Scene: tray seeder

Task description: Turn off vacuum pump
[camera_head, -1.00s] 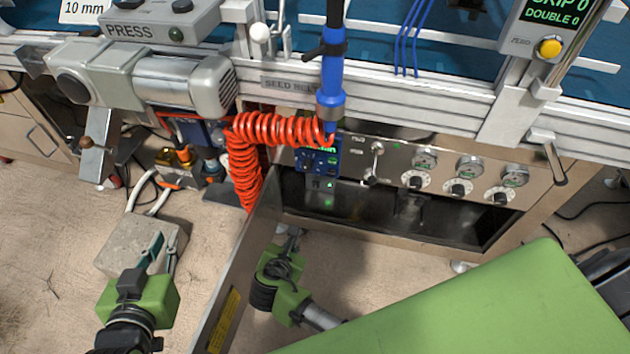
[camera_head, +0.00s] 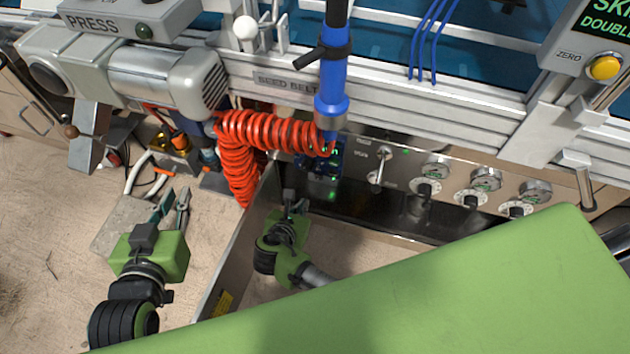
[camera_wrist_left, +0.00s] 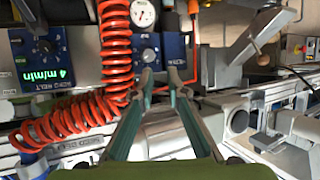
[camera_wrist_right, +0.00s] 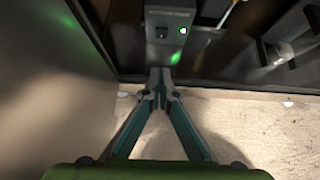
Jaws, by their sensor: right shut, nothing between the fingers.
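No part is clearly labelled as the vacuum pump. My right gripper (camera_wrist_right: 161,75) is shut and empty, apart from that box. In the head view my right gripper (camera_head: 291,197) is low, beside a metal side panel, below the blue control box (camera_head: 321,160). My left gripper (camera_head: 176,196) is slightly open and empty, near the floor block at left. It also shows in the left wrist view (camera_wrist_left: 160,76).
A red coiled hose (camera_head: 240,150) hangs left of the blue box. The metal side panel (camera_head: 240,245) stands between my grippers. A steel panel with a lever (camera_head: 379,165) and several dials is at right. A blue box with a gauge (camera_wrist_left: 144,13) is ahead of my left gripper.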

